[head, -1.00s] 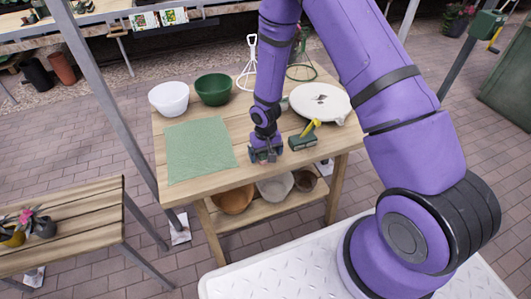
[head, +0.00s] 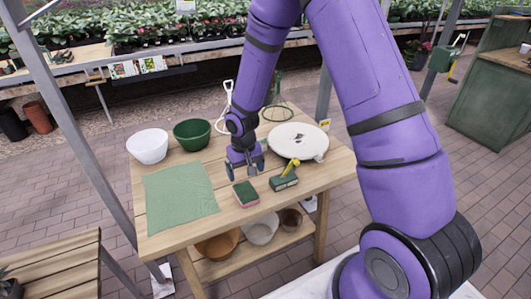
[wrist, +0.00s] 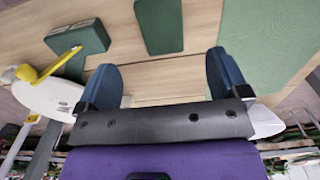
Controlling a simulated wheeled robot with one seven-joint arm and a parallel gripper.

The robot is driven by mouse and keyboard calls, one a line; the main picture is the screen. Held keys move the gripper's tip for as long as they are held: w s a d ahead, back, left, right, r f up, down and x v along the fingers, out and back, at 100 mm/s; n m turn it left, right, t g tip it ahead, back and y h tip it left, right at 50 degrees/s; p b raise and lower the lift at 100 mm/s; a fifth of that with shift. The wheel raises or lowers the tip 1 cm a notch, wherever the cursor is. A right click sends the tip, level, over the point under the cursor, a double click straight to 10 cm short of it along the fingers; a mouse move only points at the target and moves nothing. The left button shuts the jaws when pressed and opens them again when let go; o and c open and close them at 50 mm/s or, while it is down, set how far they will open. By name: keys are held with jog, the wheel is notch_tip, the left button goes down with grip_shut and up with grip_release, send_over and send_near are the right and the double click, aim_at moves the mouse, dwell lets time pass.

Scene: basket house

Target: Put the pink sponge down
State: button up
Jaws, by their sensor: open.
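The sponge (head: 246,194) lies flat on the wooden table near its front edge, with a green top and a pink lower side. It also shows in the wrist view as a green block (wrist: 160,25) at the top middle. My gripper (head: 245,171) is just behind the sponge and apart from it. In the wrist view its two blue fingers (wrist: 164,82) are spread wide with nothing between them.
A green mat (head: 180,197) is to the left. White (head: 147,146) and green (head: 192,134) bowls and a round white lidded thing (head: 298,141) stand behind. Bare wood surrounds the sponge.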

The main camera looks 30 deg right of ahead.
jog(key=s+d+r+t, duration=0.1)
jog(key=s+d+r, duration=0.1)
jog(key=r, duration=0.6)
jog(key=s+d+r+t, duration=0.1)
jog(key=s+r, duration=0.2)
jog(key=r, duration=0.5)
jog(key=s+d+r, duration=0.2)
jog(key=r, duration=0.6)
jog(key=s+d+r+t, duration=0.1)
jog(key=s+r, duration=0.5)
jog(key=s, duration=0.4)
jog(key=s+d+r+t, duration=0.1)
jog(key=s+r+t, duration=0.1)
jog(key=s+r, duration=0.5)
jog(key=s, duration=0.3)
jog(key=shift+s, duration=0.4)
